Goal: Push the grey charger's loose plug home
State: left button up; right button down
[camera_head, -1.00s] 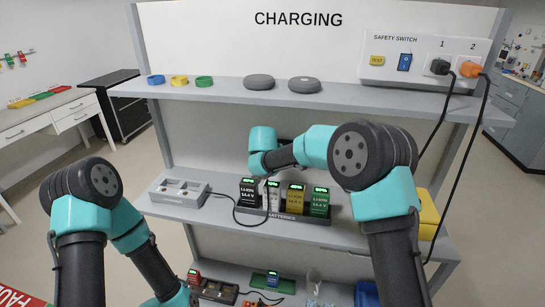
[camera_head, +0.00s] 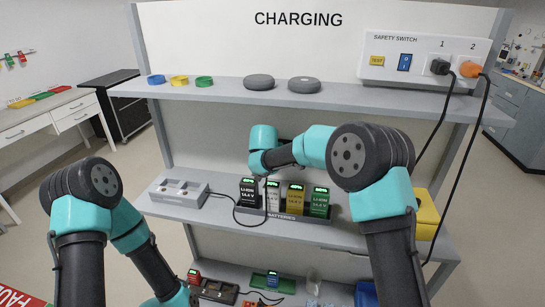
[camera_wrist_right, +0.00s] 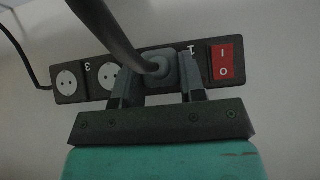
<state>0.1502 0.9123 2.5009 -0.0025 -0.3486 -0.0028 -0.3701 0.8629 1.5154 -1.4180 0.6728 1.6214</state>
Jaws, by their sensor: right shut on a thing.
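The grey plug (camera_wrist_right: 160,68) is in the right wrist view, at the socket marked 1 of a dark power strip (camera_wrist_right: 88,84), beside the red switch. Its thick cable rises toward the camera. My right gripper (camera_wrist_right: 158,82) is shut on the plug, one finger on each side. How deep the plug sits cannot be told, since its front is hidden. In the head view the grey charger (camera_head: 180,193) stands at the left of the middle shelf, and its thin cable runs right and up toward my right wrist. My right fingers are hidden there. My left gripper is out of frame.
Several batteries stand in a dark dock (camera_head: 285,215) below my right wrist. Above is a shelf (camera_head: 230,92) with coloured rings and two grey discs. A safety switch box (camera_head: 425,58) with two plugged cords is at upper right. A yellow box (camera_head: 427,213) stands at right.

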dwell(0.3)
jog(key=c, duration=0.6)
grip_release()
jog(key=shift+s, duration=0.1)
jog(key=v, duration=1.7)
jog(key=shift+r, duration=0.15)
